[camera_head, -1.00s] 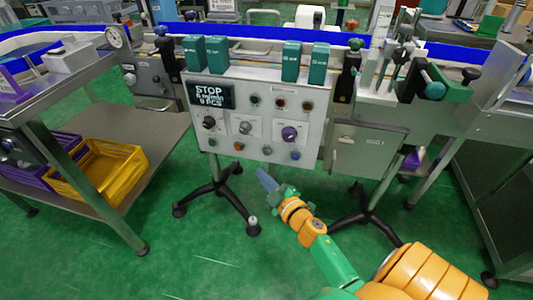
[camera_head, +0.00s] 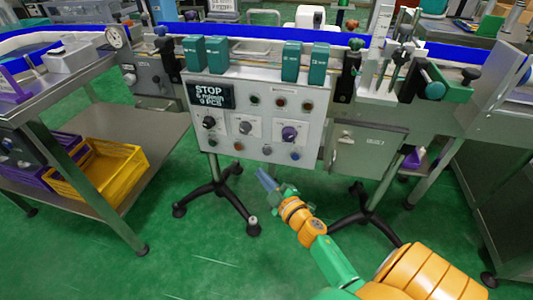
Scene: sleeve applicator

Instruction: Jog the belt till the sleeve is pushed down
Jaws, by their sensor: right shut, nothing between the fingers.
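The control panel (camera_head: 225,132) stands upright in front of the conveyor. Its dark display (camera_head: 211,96) reads STOP, with smaller lines that seem to read 6 m/min and 9 PCS. Several knobs and buttons sit below, among them a purple knob (camera_head: 289,133). The blue-edged belt line (camera_head: 275,36) runs behind the panel. Green cartons stand along it, one pair at the left (camera_head: 218,54) and one at the right (camera_head: 291,61). I cannot make out a sleeve. My right gripper (camera_head: 265,178) is shut and empty, below the panel's lower edge and apart from it. My left gripper is out of view.
A steel table at the left holds a yellow crate (camera_head: 112,172) and a purple crate on its lower shelf. A grey box (camera_head: 367,150) hangs right of the panel. Black stand legs (camera_head: 219,188) spread on the green floor. The front floor is open.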

